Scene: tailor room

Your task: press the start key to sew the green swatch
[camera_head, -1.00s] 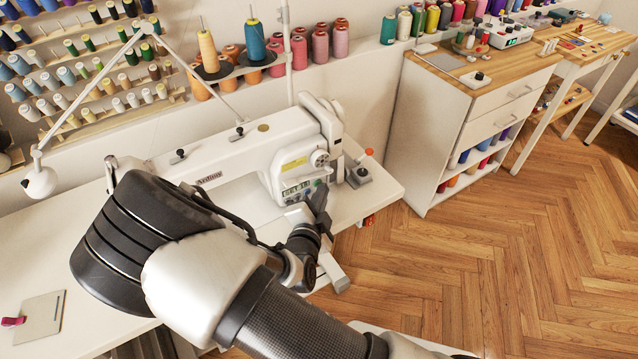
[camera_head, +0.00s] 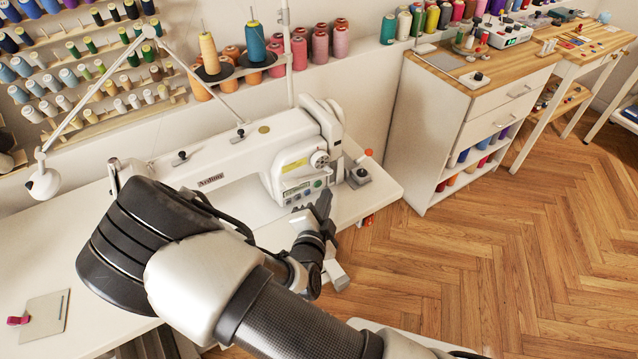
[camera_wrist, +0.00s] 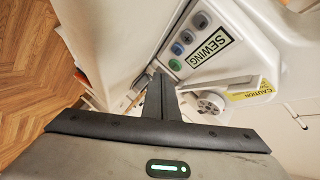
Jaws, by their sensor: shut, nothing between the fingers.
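The white sewing machine (camera_head: 235,163) stands on the white table. Its front panel has a row of round keys (camera_wrist: 187,37) beside a small display (camera_wrist: 208,48) that reads "SEWING" in the wrist view. A greenish key (camera_wrist: 174,64) is the one nearest my fingertips; I cannot read which key is the start key. My gripper (camera_head: 323,205) is shut and empty, just in front of and below the panel. In the wrist view its closed fingers (camera_wrist: 157,80) point toward the keys and appear apart from them. I cannot see the green swatch; my arm covers part of the machine bed.
A lamp (camera_head: 42,182) and a pale plate (camera_head: 42,316) are at the left. Thread racks line the wall. A white cabinet (camera_head: 425,140) stands to the right, with clear floor before it.

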